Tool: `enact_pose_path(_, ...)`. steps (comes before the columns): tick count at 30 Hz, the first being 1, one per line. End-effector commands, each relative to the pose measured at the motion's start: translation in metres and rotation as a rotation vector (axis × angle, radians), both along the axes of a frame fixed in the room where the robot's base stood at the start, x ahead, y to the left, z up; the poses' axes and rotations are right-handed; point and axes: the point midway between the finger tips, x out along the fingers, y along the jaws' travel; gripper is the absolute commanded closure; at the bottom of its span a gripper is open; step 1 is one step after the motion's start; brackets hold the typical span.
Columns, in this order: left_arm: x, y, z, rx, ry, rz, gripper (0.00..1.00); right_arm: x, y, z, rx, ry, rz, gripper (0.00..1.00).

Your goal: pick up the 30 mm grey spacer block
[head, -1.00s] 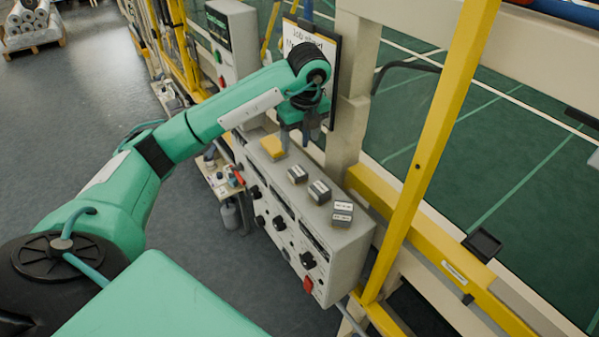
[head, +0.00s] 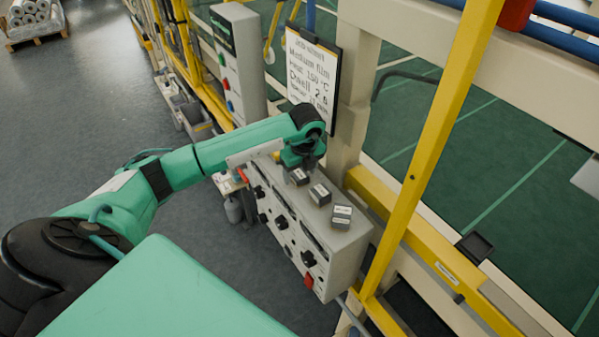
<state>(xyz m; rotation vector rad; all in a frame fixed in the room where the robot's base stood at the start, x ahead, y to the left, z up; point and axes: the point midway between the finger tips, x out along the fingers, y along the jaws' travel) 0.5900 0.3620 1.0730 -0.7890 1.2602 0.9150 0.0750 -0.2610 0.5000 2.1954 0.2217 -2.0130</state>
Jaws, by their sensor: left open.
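Several small dark-grey blocks with pale label tops sit in a row on top of the grey control box (head: 352,243). One block (head: 299,178) is right by my left gripper (head: 290,170), a middle block (head: 320,195) lies nearer, and a third (head: 341,217), which looks like a stack, is at the near end. The labels are too small to read, so I cannot tell which is the 30 mm one. My left gripper is open and points down over the far end of the box; its fingertips are partly hidden by the wrist. My right gripper is not in view.
A yellow item (head: 277,157) shows partly behind my gripper. A job sheet on a clipboard (head: 311,75) hangs behind my wrist. A yellow post (head: 437,140) rises at the right of the box. A white control cabinet (head: 239,65) stands beyond.

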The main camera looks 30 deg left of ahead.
Motion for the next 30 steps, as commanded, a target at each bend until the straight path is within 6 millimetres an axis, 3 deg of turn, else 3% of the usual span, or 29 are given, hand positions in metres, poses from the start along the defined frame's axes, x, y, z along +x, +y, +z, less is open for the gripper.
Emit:
enact_pose_path(8,0.000,0.001,-0.005,0.001,0.000,0.000,0.35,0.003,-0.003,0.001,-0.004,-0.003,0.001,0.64)
enact_pose_path(16,0.000,0.001,-0.004,0.001,0.000,0.000,0.83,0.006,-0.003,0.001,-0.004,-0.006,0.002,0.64)
enact_pose_path(30,0.002,0.001,0.007,0.000,-0.005,0.000,0.84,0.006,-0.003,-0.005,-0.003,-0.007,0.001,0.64)
